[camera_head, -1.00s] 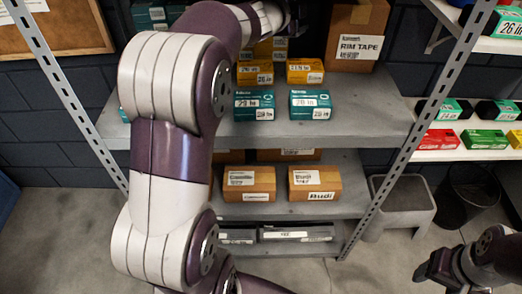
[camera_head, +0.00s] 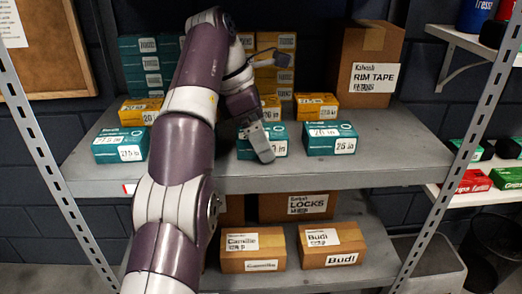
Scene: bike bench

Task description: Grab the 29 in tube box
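Several tube boxes with white size labels stand on the upper grey shelf. A teal box (camera_head: 120,146) is at the left, with a label like "27.5 in". A middle teal box (camera_head: 275,142) is partly hidden by my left gripper. A right teal box (camera_head: 331,140) shows fully. The size digits on the middle and right boxes are too blurred to tell which is 29 in. My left gripper (camera_head: 262,146) points down at the front of the middle teal box, overlapping it in view; contact and finger opening cannot be told. My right gripper is out of view.
Yellow boxes (camera_head: 316,106) stand behind the teal ones, with more stacks at the back. A RIM TAPE carton (camera_head: 369,66) is at the back right. Bare shelf (camera_head: 390,150) lies right of the boxes. Brown cartons (camera_head: 332,245) fill the lower shelf. Metal posts flank the shelves.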

